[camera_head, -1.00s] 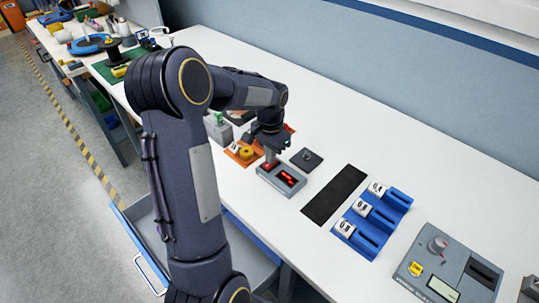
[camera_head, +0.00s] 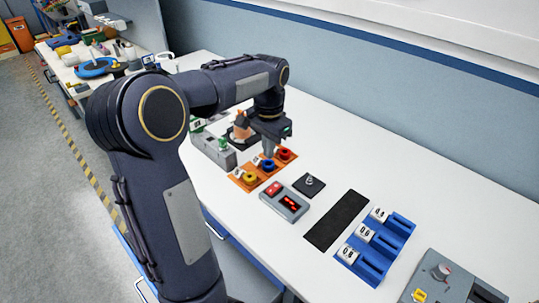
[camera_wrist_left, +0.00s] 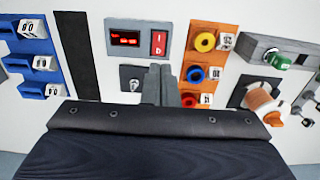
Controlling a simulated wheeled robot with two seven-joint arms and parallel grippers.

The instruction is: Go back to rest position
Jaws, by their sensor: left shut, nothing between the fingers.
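My left gripper (camera_head: 268,150) hangs pointing down above the white bench, close to the orange holder (camera_head: 238,180) with yellow, blue and red pulleys. Its fingers are together with nothing between them. In the left wrist view the shut fingers (camera_wrist_left: 168,88) point between the small display box (camera_wrist_left: 137,40) and the orange holder (camera_wrist_left: 212,55). The fingers look apart from both. My left arm is bent and crosses the left half of the head view. My right gripper is not in any view.
The display box has lit red digits and a red switch; a dark square plate (camera_head: 309,185) with a peg is beside it. A black mat (camera_head: 337,220), a blue slotted rack (camera_head: 399,225) and a grey device (camera_head: 450,280) lie to the right. A grey unit (camera_head: 212,150) stands behind left.

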